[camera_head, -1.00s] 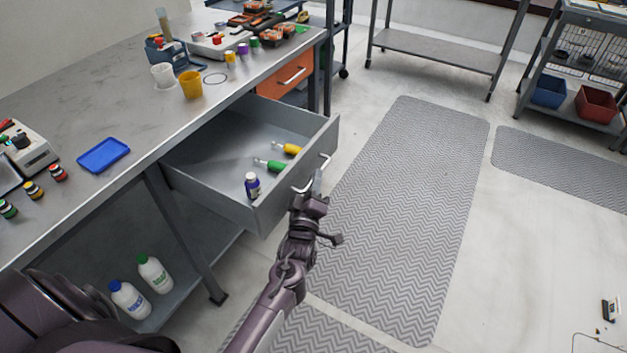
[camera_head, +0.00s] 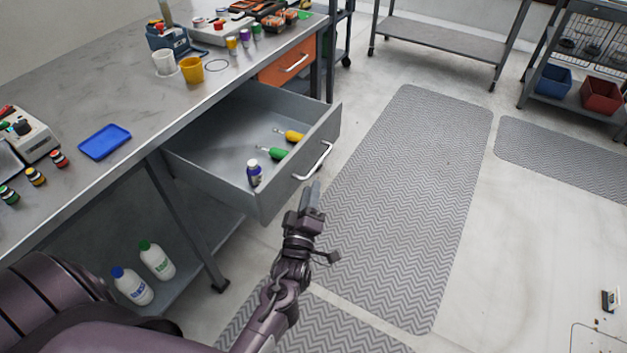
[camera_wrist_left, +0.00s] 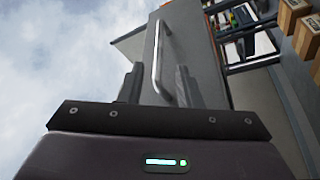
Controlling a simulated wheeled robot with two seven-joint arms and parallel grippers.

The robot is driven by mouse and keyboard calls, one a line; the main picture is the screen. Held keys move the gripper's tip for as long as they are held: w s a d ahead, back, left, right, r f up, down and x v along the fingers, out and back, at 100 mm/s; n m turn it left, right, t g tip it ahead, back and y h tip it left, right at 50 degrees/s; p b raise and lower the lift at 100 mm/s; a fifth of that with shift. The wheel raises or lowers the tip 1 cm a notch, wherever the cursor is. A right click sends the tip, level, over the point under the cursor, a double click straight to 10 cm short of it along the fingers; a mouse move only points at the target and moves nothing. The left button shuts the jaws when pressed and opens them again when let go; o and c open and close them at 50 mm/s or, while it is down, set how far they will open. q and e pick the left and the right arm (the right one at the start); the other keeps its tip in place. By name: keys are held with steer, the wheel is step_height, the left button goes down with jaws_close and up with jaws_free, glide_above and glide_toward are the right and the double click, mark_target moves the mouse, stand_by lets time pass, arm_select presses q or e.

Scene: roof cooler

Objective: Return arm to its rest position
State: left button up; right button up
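My left gripper (camera_head: 311,198) is in front of the open grey drawer (camera_head: 238,184), just below and clear of its silver handle (camera_head: 313,162). In the left wrist view its two fingers (camera_wrist_left: 158,88) are apart, and the handle (camera_wrist_left: 158,62) shows beyond them with nothing held. The drawer hangs pulled out from the metal workbench. My right gripper is not in view.
The workbench (camera_head: 110,105) along the left carries a blue tray (camera_head: 104,142), cups and instruments. Two white bottles (camera_head: 155,260) stand on its lower shelf. Patterned mats (camera_head: 410,200) cover open floor to the right. Racks stand at the back.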

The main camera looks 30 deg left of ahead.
arm_select(q)
steer(key=shift+s, duration=0.3)
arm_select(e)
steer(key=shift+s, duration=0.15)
